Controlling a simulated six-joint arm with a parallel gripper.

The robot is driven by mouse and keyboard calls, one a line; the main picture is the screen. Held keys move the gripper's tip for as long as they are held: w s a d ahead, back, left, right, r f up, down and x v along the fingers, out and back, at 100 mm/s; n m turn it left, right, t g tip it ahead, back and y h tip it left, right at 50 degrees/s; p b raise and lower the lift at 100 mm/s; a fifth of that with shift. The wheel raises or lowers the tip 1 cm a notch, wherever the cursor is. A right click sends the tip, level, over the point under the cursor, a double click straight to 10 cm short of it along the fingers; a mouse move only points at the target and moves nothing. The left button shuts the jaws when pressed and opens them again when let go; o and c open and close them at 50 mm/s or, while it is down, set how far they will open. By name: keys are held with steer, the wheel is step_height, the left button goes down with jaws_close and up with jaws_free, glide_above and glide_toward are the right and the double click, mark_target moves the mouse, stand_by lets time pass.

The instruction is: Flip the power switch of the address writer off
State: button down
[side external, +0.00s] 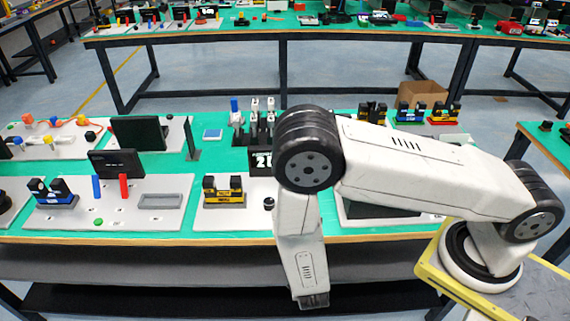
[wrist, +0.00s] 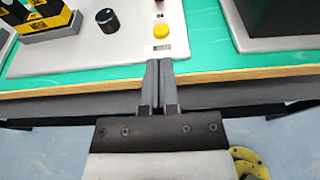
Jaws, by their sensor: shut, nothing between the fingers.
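My gripper (wrist: 159,70) is shut and empty. In the wrist view its tips overlap the front edge of the bench, just in front of a white panel (wrist: 120,62). The panel carries a black knob (wrist: 107,20), a yellow button (wrist: 161,32) and a small label plate. A dark red part (wrist: 158,1) is cut off at the top. I cannot tell which device is the address writer, and I make out no power switch. In the side view my gripper (side external: 315,302) hangs low in front of the bench, and my arm hides part of the panel.
A black and yellow device (wrist: 48,18) stands left of the knob. A dark screen unit (wrist: 280,18) is at the right. In the side view the green bench (side external: 225,158) holds several panels, screens and a black display with white digits (side external: 261,160). A yellow-edged stand (side external: 436,262) is right.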

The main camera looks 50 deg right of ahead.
steer(key=x, duration=0.9)
steer(key=shift+w+d+f, duration=0.1)
steer(key=shift+w+d, duration=0.1)
steer(key=shift+d, duration=0.05)
steer(key=shift+w+d+r, duration=0.6)
steer(key=shift+w+d, duration=0.25)
steer(key=shift+w+d+r, duration=0.4)
steer(key=shift+w+d, duration=0.1)
